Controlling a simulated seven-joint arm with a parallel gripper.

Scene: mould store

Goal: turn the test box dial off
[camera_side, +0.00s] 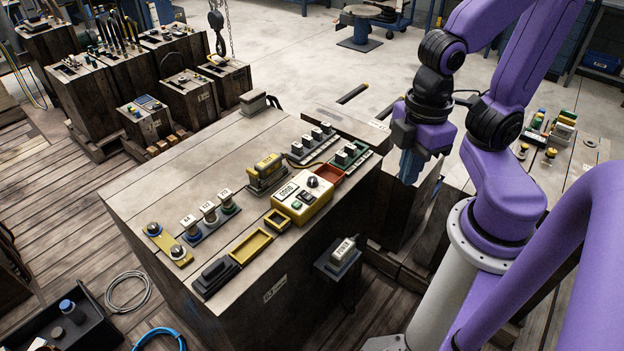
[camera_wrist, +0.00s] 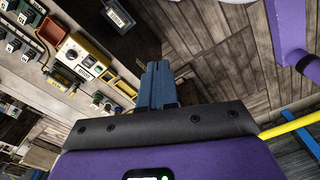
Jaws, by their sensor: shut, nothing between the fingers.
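The test box (camera_side: 302,202) is a yellow box with a pale top, set near the front right edge of the big wooden block. Its dial (camera_side: 313,182) is a dark round knob at the back of the top face; which way it points is too small to tell. In the wrist view the test box (camera_wrist: 88,60) and dial (camera_wrist: 72,55) show at the upper left. My gripper (camera_side: 408,178) has blue fingers pointing down, to the right of the test box and clear of it. In the wrist view the fingers (camera_wrist: 158,66) are together and empty.
Rows of small switches (camera_side: 345,155) and a red tray (camera_side: 329,173) sit behind the test box. A yellow tray (camera_side: 250,246) and labelled knobs (camera_side: 208,211) lie to its left. A power box (camera_side: 343,252) juts from the block's front side.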

